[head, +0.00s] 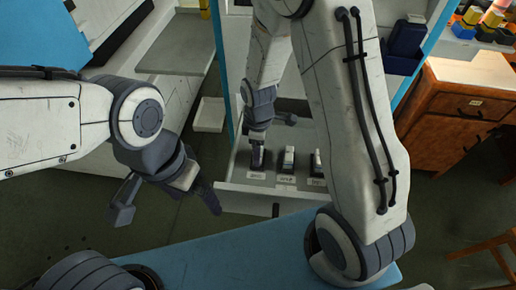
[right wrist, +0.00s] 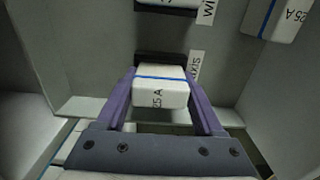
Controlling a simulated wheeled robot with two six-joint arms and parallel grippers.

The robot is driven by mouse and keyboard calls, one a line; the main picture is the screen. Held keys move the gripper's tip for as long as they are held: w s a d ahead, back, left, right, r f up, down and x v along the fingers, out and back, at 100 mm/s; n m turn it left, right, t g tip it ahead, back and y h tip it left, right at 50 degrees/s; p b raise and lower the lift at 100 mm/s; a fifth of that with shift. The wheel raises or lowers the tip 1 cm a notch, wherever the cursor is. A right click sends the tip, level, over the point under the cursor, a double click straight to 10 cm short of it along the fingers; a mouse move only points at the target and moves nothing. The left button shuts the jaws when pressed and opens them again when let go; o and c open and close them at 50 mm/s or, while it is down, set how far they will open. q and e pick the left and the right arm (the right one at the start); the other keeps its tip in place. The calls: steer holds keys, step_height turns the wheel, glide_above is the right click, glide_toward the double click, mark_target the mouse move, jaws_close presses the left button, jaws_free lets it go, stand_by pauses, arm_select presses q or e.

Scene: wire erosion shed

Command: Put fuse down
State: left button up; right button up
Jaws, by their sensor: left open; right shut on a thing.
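The fuse (right wrist: 160,92) is a white block with a blue stripe and a "25 A" mark. In the right wrist view it sits between the two purple fingers of my right gripper (right wrist: 160,108), which is shut on it. A dark holder (right wrist: 150,59) shows just behind the fuse; I cannot tell whether the fuse rests in it. In the head view my right gripper (head: 257,160) reaches down into the left part of the open drawer (head: 240,198) and hides the fuse. My left gripper (head: 168,208) is open and empty, left of the drawer.
Other fuses stand in the drawer, a middle one (head: 288,157) and a right one (head: 317,160), with label cards in front. Another fuse (right wrist: 272,18) shows top right in the wrist view. A blue surface (head: 215,258) lies in front. A wooden cabinet (head: 455,110) stands right.

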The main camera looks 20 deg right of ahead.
steer(key=shift+f, duration=0.35)
steer(key=o, duration=1.4)
steer(key=shift+r, duration=0.35)
step_height(320, 180, up, 13)
steer(key=shift+f+p, duration=0.2)
steer(key=shift+p, duration=0.9)
